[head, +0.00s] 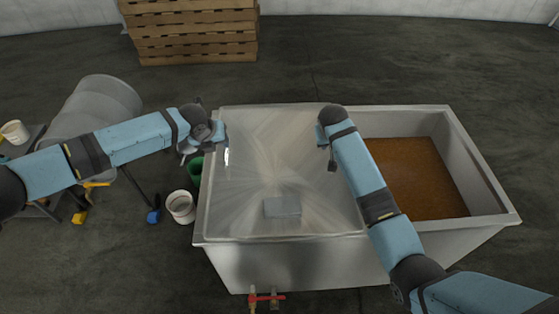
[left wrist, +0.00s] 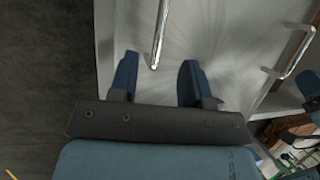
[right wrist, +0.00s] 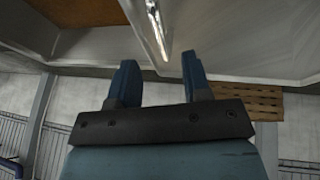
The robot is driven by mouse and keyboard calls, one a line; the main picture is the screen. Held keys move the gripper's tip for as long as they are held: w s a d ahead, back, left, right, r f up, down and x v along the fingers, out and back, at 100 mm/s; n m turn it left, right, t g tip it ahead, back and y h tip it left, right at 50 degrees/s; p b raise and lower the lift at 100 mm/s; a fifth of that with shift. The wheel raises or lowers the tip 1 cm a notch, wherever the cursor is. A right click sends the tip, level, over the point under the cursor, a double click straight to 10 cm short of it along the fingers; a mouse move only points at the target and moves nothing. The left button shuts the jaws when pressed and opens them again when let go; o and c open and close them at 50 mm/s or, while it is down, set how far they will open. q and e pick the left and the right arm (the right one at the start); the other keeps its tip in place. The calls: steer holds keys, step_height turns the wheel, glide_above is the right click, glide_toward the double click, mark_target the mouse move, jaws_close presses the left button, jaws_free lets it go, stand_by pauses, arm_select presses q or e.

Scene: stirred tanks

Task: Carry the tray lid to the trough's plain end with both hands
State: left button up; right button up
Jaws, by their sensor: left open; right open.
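The tray lid (head: 270,150), a brushed metal sheet, lies over the left part of the trough (head: 290,262). The trough's right part is uncovered and holds brown contents (head: 410,175). My left gripper (head: 212,138) is open at the lid's left edge. In the left wrist view a bar handle (left wrist: 161,35) points in between its open fingers (left wrist: 158,66). My right gripper (head: 324,136) is open over the lid's right side. In the right wrist view a handle (right wrist: 157,28) lies just ahead of its open fingers (right wrist: 159,64). I cannot tell whether either gripper touches its handle.
A grey block (head: 282,207) sits on the lid near its front. A white bucket (head: 181,206) and a green bucket (head: 195,172) stand left of the trough. A red-handled valve (head: 266,298) juts from its front. Wooden pallets (head: 195,30) are stacked behind.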

mark_target(227, 151)
arm_select(q)
steer(key=x, duration=0.9)
steer(key=shift+f, duration=0.15)
arm_select(e)
steer(key=x, duration=0.9)
steer(key=shift+f, duration=0.15)
arm_select(q)
jaws_close()
arm_select(e)
jaws_close()
arm_select(q)
steer(key=shift+w+a, duration=0.1)
